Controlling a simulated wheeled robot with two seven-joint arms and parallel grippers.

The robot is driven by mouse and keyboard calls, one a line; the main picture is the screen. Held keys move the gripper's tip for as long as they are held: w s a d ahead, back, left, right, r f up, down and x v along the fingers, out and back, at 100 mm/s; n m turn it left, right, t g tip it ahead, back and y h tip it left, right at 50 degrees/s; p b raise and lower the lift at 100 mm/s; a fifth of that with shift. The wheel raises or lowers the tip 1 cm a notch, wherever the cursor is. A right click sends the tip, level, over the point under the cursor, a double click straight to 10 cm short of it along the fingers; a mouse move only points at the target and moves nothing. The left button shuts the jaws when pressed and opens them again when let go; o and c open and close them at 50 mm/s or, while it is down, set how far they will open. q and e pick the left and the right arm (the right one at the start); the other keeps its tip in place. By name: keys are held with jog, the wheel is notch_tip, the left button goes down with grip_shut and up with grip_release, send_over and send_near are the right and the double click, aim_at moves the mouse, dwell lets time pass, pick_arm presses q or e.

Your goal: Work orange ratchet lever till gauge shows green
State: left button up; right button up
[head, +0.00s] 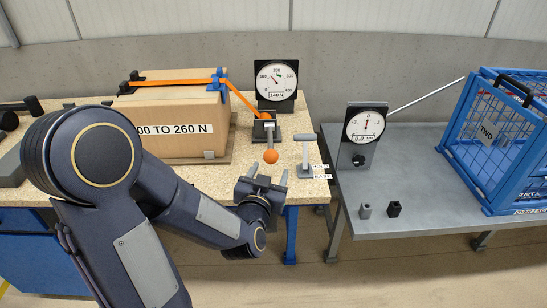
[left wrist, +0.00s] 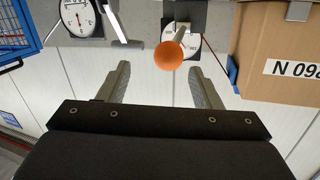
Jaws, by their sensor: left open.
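The ratchet lever ends in an orange ball knob (head: 271,156) at the front of a small dark ratchet block (head: 262,130) on the wooden bench. An orange strap (head: 172,81) runs from it over a cardboard box (head: 160,110) labelled "...00 TO 260 N". The round gauge (head: 277,80) stands behind the ratchet with a "140 N" plate. My left gripper (head: 267,177) is open and empty, just in front of and below the knob. In the left wrist view the knob (left wrist: 169,55) shows between and beyond the spread fingers (left wrist: 159,75). My right gripper is out of view.
A grey T-handled post (head: 304,150) stands close right of the knob.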

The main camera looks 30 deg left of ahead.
aim_at(272, 153)
pick_arm(q)
jog(key=shift+w+a+f+t+y, duration=0.3)
jog(key=shift+w+a+f+y, duration=0.05)
jog(key=shift+a+y, duration=0.15)
jog(key=shift+w+a+r, duration=0.1)
jog(key=shift+w, duration=0.15)
jog(key=x, duration=0.7)
jog(key=shift+r, duration=0.1)
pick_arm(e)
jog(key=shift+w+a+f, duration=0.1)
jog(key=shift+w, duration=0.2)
